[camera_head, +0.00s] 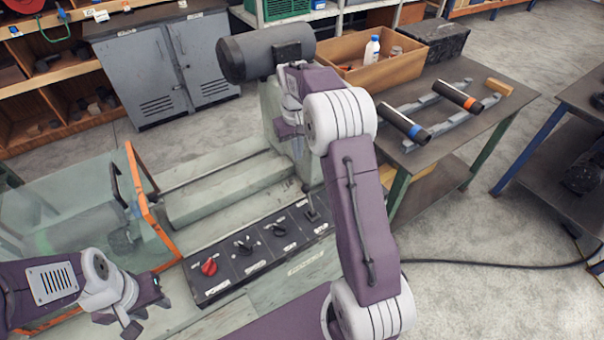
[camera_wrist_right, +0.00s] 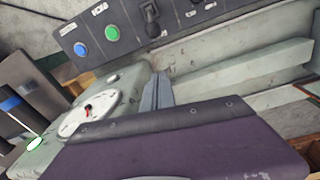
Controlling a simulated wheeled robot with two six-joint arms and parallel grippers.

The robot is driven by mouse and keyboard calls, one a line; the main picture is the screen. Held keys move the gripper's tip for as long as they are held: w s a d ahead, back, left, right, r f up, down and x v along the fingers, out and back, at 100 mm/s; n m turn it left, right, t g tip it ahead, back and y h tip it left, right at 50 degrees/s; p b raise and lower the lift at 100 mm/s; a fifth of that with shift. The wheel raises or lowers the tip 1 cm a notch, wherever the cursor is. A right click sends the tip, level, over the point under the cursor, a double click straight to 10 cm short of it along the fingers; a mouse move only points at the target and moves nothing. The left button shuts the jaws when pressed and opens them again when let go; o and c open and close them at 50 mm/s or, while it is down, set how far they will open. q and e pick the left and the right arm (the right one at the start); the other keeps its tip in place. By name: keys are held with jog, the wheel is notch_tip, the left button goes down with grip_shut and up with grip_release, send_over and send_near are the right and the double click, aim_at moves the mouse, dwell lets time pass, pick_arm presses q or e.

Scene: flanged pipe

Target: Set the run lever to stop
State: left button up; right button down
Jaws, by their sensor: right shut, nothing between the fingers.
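The control panel (camera_head: 262,250) lies along the front of the pale green machine. It carries a red knob (camera_head: 209,267), black knobs and, at its visible right end, a black lever (camera_head: 311,212) beside my right arm. The right wrist view shows the lever (camera_wrist_right: 151,20) on the panel (camera_wrist_right: 180,17), next to a green button (camera_wrist_right: 112,34) and a blue button (camera_wrist_right: 81,49). My right gripper (camera_head: 301,172) is shut and empty behind the panel, apart from the lever; its fingers (camera_wrist_right: 158,90) show in the wrist view. My left gripper (camera_head: 147,316) looks open and empty, left of the panel.
A clear guard with an orange frame (camera_head: 140,190) stands at the left of the machine. A dark table (camera_head: 450,125) at the right holds a wooden box (camera_head: 375,72) and two dark cylinders on rails. My right upper arm hides the panel's right part.

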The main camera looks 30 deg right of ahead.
send_over(309, 200)
jog(key=w, duration=0.5)
notch_tip(309, 200, down, 9)
jog(key=shift+d+p, duration=0.2)
jog(key=shift+p, duration=0.2)
